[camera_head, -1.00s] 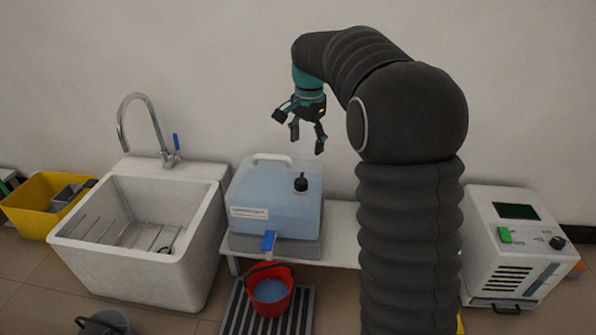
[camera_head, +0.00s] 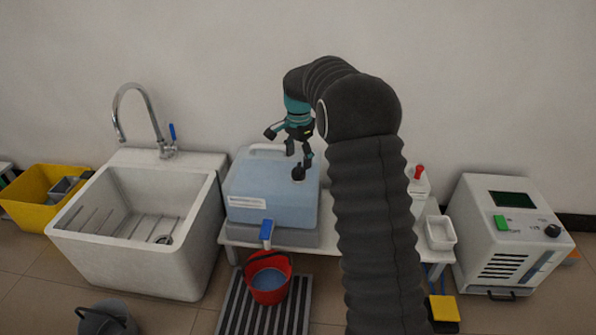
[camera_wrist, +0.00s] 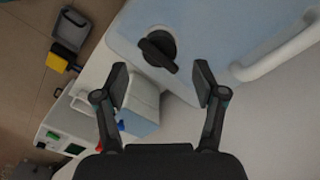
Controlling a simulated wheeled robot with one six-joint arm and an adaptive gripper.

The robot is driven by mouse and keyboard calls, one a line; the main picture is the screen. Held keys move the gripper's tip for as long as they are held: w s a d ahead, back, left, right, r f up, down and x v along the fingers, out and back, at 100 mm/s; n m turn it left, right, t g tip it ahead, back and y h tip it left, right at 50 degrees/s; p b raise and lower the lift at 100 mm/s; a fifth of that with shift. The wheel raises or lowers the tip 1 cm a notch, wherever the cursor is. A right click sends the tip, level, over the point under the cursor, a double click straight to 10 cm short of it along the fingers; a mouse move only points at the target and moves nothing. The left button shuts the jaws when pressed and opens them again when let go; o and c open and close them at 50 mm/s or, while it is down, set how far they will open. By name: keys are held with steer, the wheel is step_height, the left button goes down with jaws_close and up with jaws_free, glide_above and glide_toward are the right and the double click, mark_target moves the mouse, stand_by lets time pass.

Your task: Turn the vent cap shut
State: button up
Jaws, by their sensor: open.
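The black vent cap (camera_head: 298,174) sits on top of the pale blue container (camera_head: 262,196), towards its right side. In the wrist view the cap (camera_wrist: 158,50) shows as a round black base with a raised bar lying at a slant. My gripper (camera_head: 299,158) points down just above the cap in the head view. In the wrist view my gripper (camera_wrist: 160,82) is open and empty, its two fingers spread. The cap lies beyond the fingertips, nearer the left one. I see no contact between finger and cap.
The container's white handle (camera_wrist: 280,50) lies right of the cap in the wrist view. A blue tap (camera_head: 266,232) juts from the container's front above a red bucket (camera_head: 268,284). A sink (camera_head: 130,245) stands left; a white machine (camera_head: 510,230) stands right.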

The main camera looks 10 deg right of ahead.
mark_target(299, 167)
steer(key=shift+f, duration=2.4)
steer(key=c, duration=1.1)
